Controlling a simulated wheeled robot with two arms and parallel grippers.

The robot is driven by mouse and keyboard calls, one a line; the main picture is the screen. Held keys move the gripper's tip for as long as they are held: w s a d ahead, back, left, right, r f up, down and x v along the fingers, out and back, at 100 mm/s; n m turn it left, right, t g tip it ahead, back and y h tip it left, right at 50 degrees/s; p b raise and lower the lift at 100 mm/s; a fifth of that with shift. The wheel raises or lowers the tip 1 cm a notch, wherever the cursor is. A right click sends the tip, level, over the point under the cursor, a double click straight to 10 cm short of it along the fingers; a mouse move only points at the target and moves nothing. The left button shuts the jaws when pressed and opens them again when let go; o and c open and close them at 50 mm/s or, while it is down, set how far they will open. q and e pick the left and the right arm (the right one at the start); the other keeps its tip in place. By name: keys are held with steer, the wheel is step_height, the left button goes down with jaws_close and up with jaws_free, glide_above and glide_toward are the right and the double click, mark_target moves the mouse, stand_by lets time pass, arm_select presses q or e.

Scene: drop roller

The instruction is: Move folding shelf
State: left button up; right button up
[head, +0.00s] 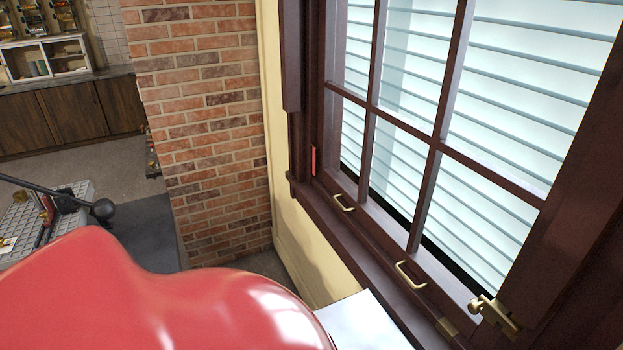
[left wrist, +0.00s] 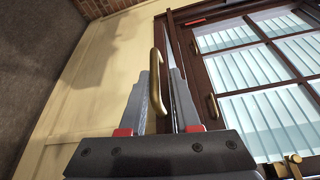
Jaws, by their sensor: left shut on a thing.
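A pale, flat panel (head: 362,322), apparently the folding shelf, shows at the bottom of the head view beside the window sill. Only its far part shows; the rest is hidden or cut off. In the left wrist view, my left gripper (left wrist: 165,75) has its two grey fingers on either side of an upright brass handle (left wrist: 155,82) and is shut on it. I cannot tell clearly what the handle is fixed to. My left gripper is hidden in the head view. My right gripper is in neither view.
A brown-framed window (head: 440,150) with brass pulls and a latch (head: 495,311) fills the right. A cream wall (head: 300,240) runs below it, beside a brick pillar (head: 205,110). A workbench (head: 40,222) stands at left. Dark floor shows between bench and pillar.

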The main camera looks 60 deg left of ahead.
arm_select(q)
steer(key=shift+o, duration=1.2)
steer(key=shift+r, duration=0.2)
steer(key=shift+o, duration=0.5)
steer(key=shift+d+f, duration=0.1)
steer(key=shift+f, duration=0.1)
steer(key=v, duration=0.7)
steer(key=shift+d, duration=0.2)
steer(key=shift+d, duration=0.15)
